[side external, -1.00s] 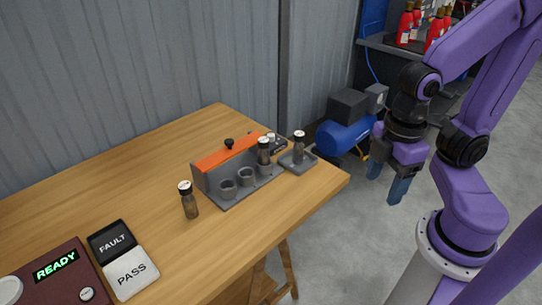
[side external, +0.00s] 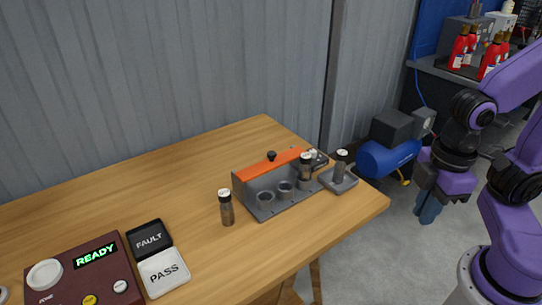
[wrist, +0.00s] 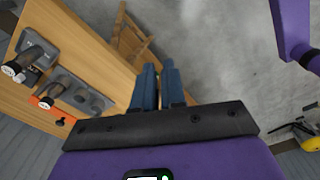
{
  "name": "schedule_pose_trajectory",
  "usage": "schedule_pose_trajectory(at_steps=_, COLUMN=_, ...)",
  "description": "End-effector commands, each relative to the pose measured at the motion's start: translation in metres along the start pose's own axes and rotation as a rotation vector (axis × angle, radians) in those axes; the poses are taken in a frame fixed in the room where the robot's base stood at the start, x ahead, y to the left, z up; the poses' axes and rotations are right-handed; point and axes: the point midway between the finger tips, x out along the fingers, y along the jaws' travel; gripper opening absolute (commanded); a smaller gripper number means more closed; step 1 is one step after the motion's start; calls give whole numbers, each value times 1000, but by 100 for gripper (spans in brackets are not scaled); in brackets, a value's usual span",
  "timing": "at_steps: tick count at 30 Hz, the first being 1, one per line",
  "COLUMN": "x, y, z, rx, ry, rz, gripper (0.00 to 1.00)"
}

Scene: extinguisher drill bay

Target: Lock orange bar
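The orange bar (side external: 262,167) lies along the top back edge of a grey rack (side external: 247,193), with a black knob (side external: 271,156) on it. The bar also shows partly in the wrist view (wrist: 42,103). The rack has two empty round cups (side external: 265,199) and a dark vial (side external: 305,172) with a white cap in the cup at the right end. My gripper (side external: 428,212) hangs off the table, right of the rack and well apart from the bar. Its blue fingers lie close together and hold nothing in the wrist view (wrist: 159,75).
A capped vial (side external: 227,210) stands left of the rack; another (side external: 341,168) stands on a small grey tray (side external: 348,184) at the right. A control box (side external: 70,262) reads READY beside FAULT (side external: 149,240) and PASS (side external: 164,272) plates. A blue compressor (side external: 388,158) stands behind the table.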

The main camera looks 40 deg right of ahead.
Motion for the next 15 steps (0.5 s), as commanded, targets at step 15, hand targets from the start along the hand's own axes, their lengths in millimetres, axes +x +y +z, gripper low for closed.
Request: schedule_pose_trajectory(at_steps=15, x=-16, y=83, z=-126, rx=266, ry=88, rz=24, gripper=0)
